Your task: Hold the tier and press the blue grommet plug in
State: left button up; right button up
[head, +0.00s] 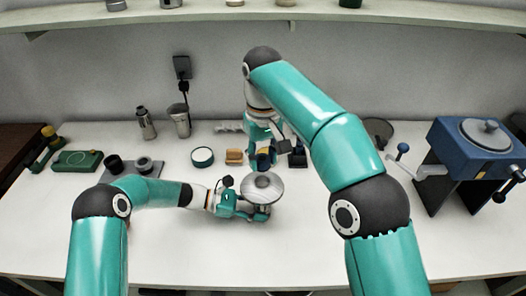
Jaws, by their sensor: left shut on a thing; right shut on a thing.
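The tier (264,187) is a round, shallow grey metal dish on the white table, a little below the picture's centre. My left gripper (256,210) comes in from the left and is shut on the tier at its lower side. My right gripper (271,152) reaches down from above and is shut on the small blue grommet plug (263,162). The plug is just behind the tier's far rim. I cannot tell whether the plug touches the tier. The gripper partly hides the plug, and the tier hides part of the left fingers.
A blue machine (470,150) with a crank stands at the right. A round teal-edged container (202,157) and a tan block (234,156) lie behind the tier. Metal cups (180,120) stand at the back left. The front of the table is clear.

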aim_at(263, 169)
jog(key=shift+f, duration=1.95)
jog(key=shift+f, duration=0.95)
jog(key=o, duration=0.9)
jog(key=shift+r, duration=3.7)
pick_arm(q)
jog(key=o, duration=1.3)
jog(key=shift+c, duration=0.2)
jog(key=shift+a, duration=0.1)
